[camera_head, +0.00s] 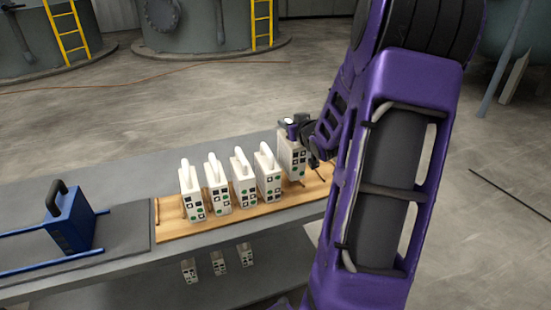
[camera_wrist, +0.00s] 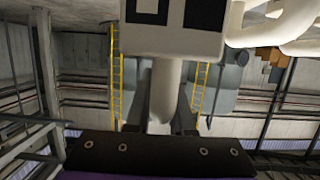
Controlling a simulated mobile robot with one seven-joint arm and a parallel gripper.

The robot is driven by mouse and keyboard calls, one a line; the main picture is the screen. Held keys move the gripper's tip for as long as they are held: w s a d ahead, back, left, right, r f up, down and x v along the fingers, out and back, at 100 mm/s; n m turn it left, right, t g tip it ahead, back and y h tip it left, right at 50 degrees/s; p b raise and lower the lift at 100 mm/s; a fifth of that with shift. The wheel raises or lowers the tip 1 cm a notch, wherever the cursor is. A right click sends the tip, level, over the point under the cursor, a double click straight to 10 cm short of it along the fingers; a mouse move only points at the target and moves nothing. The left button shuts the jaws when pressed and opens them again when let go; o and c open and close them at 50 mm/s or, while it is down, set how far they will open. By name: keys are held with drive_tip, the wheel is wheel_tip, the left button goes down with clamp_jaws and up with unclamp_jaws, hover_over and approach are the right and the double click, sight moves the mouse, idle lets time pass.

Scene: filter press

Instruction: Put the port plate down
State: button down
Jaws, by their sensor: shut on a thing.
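My gripper (camera_head: 297,128) is shut on the handle of a white port plate (camera_head: 291,159) at the right end of the row. In the wrist view the plate (camera_wrist: 182,38) is close, with its pale handle (camera_wrist: 166,92) between the jaws. The held plate is upright, over the right part of the wooden board (camera_head: 167,228). I cannot tell whether its base touches the board. Several other white plates with loop handles stand on the board to its left; the nearest (camera_head: 268,178) has a visible gap to the held plate. My arm hides the board's right end.
A blue plate (camera_head: 69,223) with a black handle stands across blue rails (camera_head: 30,231) at the left of the grey bench (camera_head: 100,192). Small white plates (camera_head: 219,262) sit on a lower shelf. Tanks with yellow ladders (camera_head: 262,20) stand well behind. The bench behind the board is clear.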

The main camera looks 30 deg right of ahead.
sight(300, 149)
drive_tip(key=shift+f+b, duration=0.5)
drive_tip(key=shift+f, duration=2.45)
drive_tip(key=shift+f, duration=0.2)
drive_tip(key=c, duration=0.8)
unclamp_jaws()
drive_tip(key=shift+r, duration=0.25)
drive_tip(key=p+v, duration=0.1)
drive_tip(key=v, duration=1.1)
drive_tip(key=shift+a+f, duration=0.1)
drive_tip(key=shift+a, duration=0.05)
